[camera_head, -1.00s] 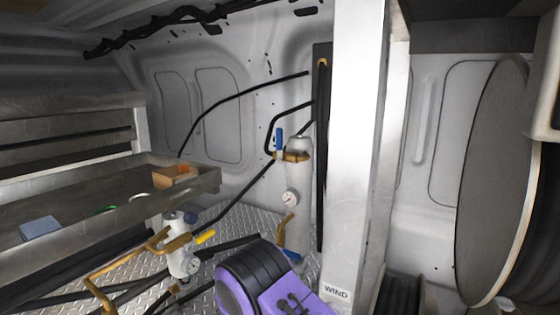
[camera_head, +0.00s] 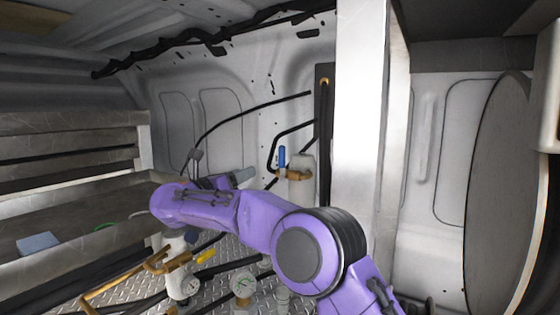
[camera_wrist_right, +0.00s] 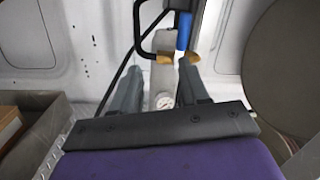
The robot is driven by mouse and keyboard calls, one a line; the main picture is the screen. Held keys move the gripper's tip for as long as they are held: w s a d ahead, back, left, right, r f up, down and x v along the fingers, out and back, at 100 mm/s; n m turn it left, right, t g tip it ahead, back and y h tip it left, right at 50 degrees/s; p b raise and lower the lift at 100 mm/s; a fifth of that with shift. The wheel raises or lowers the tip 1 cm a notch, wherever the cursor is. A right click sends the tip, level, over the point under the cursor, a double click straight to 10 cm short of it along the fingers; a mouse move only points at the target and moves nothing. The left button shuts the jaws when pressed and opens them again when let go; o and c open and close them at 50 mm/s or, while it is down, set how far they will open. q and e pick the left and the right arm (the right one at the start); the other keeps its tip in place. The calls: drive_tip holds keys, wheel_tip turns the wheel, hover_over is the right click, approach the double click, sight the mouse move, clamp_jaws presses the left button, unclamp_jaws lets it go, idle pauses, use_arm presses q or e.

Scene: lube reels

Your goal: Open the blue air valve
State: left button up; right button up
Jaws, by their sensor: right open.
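The blue air valve handle (camera_head: 282,157) stands upright on a brass fitting at the top of a pale cylinder (camera_head: 300,190), against the back wall. In the right wrist view the blue handle (camera_wrist_right: 184,31) is upright just beyond the fingertips, nearer the right finger. My right gripper (camera_wrist_right: 157,82) is open and empty, with its fingers pointing at the cylinder and the brass fitting. In the head view my purple right arm crosses the middle, and the right gripper (camera_head: 222,176) lies left of the valve. My left gripper is not in view.
A yellow-handled valve (camera_head: 205,257) with gauge and brass pipes stands at lower left. A metal shelf (camera_head: 110,236) runs along the left. A white column (camera_head: 360,130) rises right of the blue valve. Black hoses run along the wall and floor.

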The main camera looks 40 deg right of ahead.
sight(280, 154)
drive_tip(key=d+r+m+p, duration=0.1)
drive_tip(key=d, duration=0.3)
drive_tip(key=s+d+r+m+g+p, duration=0.1)
drive_tip(key=d+p, duration=0.1)
drive_tip(key=d, duration=0.3)
drive_tip(key=d+r+m+g+y+p, duration=0.1)
drive_tip(key=d+r+m+p, duration=0.1)
drive_tip(key=d, duration=0.3)
drive_tip(key=shift+s+r, duration=0.1)
drive_tip(key=shift+s, duration=0.15)
drive_tip(key=shift+w+a, duration=0.1)
drive_tip(key=shift+a, duration=0.05)
clamp_jaws()
